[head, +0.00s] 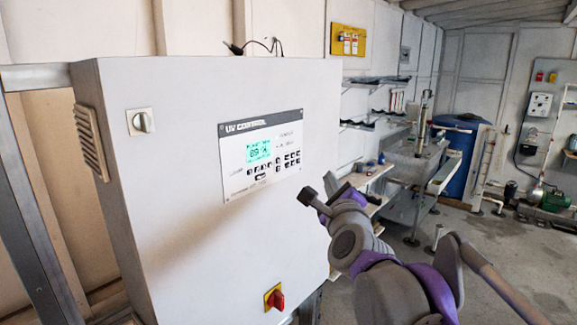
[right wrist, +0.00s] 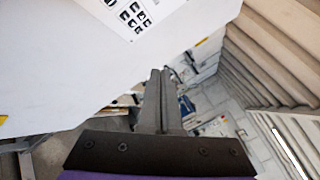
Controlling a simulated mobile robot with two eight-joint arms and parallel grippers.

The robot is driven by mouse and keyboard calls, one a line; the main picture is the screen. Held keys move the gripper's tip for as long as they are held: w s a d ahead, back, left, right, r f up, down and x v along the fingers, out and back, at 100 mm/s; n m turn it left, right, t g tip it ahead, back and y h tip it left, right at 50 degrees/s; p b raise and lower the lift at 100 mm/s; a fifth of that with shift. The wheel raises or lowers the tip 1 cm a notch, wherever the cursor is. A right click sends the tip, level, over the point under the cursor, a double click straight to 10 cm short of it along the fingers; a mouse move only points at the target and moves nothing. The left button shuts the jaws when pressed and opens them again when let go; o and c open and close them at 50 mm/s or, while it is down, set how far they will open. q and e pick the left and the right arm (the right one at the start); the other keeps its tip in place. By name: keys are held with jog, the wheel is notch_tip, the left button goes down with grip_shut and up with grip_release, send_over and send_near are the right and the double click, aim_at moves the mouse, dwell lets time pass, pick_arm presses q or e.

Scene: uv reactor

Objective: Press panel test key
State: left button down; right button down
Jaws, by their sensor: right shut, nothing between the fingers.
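The UV control panel (head: 262,155) is a white plate on the front of a grey-white cabinet (head: 180,215). It has a lit green display (head: 258,151) and several small dark keys (head: 287,161); the key labels are too small to read. In the right wrist view, part of the panel's keypad (right wrist: 132,12) shows at the top. My right gripper (head: 318,194) is shut and empty, just right of and below the panel, apart from the keys. Its closed fingers (right wrist: 160,98) point forward in the right wrist view. My left gripper is not in view.
The cabinet also carries a grey knob (head: 142,122) at upper left and a red rotary switch (head: 275,298) on yellow at the bottom. Behind on the right are shelves, a metal bench, a blue barrel (head: 459,155) and a green pump (head: 554,200). Open floor lies at right.

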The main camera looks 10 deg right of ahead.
aim_at(287, 165)
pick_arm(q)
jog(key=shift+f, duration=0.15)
pick_arm(e)
jog(key=shift+w, duration=0.15)
